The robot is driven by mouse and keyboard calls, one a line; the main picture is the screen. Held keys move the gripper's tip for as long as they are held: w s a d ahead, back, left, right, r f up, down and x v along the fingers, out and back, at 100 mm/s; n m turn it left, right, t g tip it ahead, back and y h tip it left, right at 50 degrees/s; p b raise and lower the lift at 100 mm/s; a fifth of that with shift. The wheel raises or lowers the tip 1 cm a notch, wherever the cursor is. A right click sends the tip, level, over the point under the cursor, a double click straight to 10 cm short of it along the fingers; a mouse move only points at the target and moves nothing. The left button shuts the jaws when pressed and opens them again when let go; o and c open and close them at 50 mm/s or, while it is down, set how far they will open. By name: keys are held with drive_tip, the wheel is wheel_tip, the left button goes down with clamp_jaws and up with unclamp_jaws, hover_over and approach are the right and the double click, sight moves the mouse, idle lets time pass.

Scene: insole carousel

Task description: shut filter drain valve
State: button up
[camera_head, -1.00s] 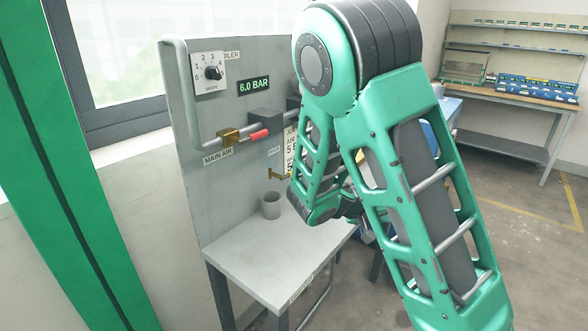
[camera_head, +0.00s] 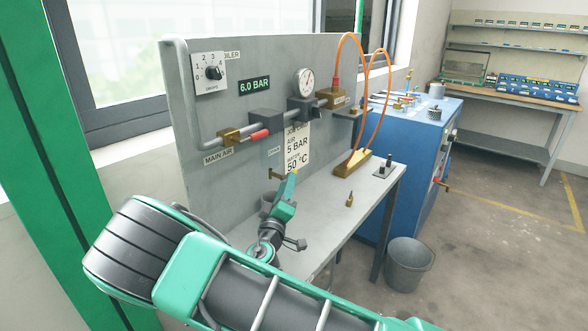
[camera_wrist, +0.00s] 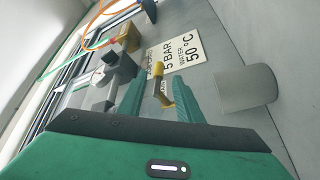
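The filter drain valve is a small brass fitting (camera_head: 275,173) under the filter on the grey panel, below a small label. In the wrist view its brass body (camera_wrist: 166,101) and yellow-tipped lever (camera_wrist: 158,69) show between my two green fingers. My gripper (camera_wrist: 160,82) is open, with a finger on either side of the valve and visible gaps. In the head view my gripper (camera_head: 288,186) is at the valve, and its fingers partly hide it. I cannot tell whether either finger touches the lever.
A grey cup (camera_wrist: 245,88) stands below the valve, partly hidden by my gripper in the head view. A red-handled main air valve (camera_head: 258,134), gauge (camera_head: 305,81) and orange hoses (camera_head: 372,100) are on or near the panel. A brass manifold (camera_head: 352,164) sits on the bench.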

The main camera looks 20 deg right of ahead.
drive_tip(key=x, duration=0.9)
drive_tip(key=shift+d, duration=0.15)
clamp_jaws()
